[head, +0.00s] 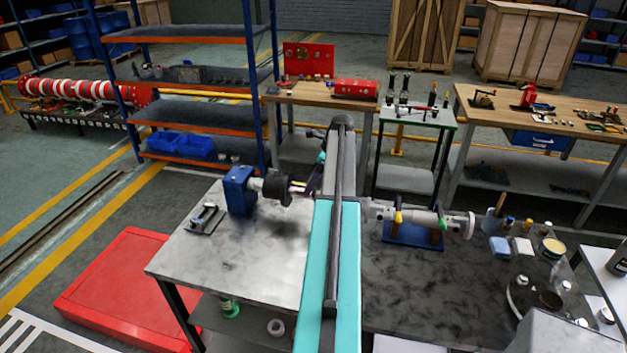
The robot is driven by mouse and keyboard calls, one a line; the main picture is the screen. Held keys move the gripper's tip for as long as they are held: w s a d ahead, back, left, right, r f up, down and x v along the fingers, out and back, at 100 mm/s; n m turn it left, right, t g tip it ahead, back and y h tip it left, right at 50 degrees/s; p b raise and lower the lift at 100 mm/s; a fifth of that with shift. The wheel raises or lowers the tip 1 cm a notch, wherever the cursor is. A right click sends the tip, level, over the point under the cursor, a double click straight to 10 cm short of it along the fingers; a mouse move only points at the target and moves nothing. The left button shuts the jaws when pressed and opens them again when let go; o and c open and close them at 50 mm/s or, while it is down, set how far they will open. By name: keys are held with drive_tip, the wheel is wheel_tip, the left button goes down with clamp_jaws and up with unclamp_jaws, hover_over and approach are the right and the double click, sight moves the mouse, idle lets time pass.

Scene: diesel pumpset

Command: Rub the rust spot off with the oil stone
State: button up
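A silver shaft-like assembly (447,223) lies level on a blue stand (400,238) on the grey workbench, right of my arm. I cannot make out a rust spot on it. My arm reaches forward over the bench, and its wrist bends down behind the arm's far end. I cannot identify the oil stone; a small dark tray (206,218) with grey pieces lies at the bench's left.
A white block (522,247), a blue container (500,246), small bottles and a yellow-topped tin (552,248) crowd the bench's right. A round metal plate (535,298) with parts is nearer. Bare bench top (230,265) lies front left. A shelf rack (190,113) stands behind.

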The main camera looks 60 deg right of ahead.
drive_tip(key=shift+f, duration=0.95)
idle(0.5)
drive_tip(key=shift+a, duration=0.15)
drive_tip(key=shift+s+a, duration=0.2)
drive_tip(key=shift+a, duration=0.25)
drive_tip(key=shift+d, duration=0.15)
drive_tip(key=shift+w+d, duration=0.2)
drive_tip(key=shift+d, duration=0.3)
drive_tip(key=shift+w+d, duration=0.15)
drive_tip(key=shift+d, duration=0.35)
drive_tip(key=shift+a+f, duration=0.1)
drive_tip(key=shift+s+a, duration=0.2)
drive_tip(key=shift+a, duration=0.35)
drive_tip(key=shift+s+a, duration=0.2)
drive_tip(key=shift+a, duration=0.35)
drive_tip(key=shift+w+d, duration=0.1)
drive_tip(key=shift+d, duration=0.05)
drive_tip(key=shift+w+d, duration=0.15)
drive_tip(key=shift+d, duration=0.4)
drive_tip(key=shift+w+d, duration=0.15)
drive_tip(key=shift+d, duration=0.35)
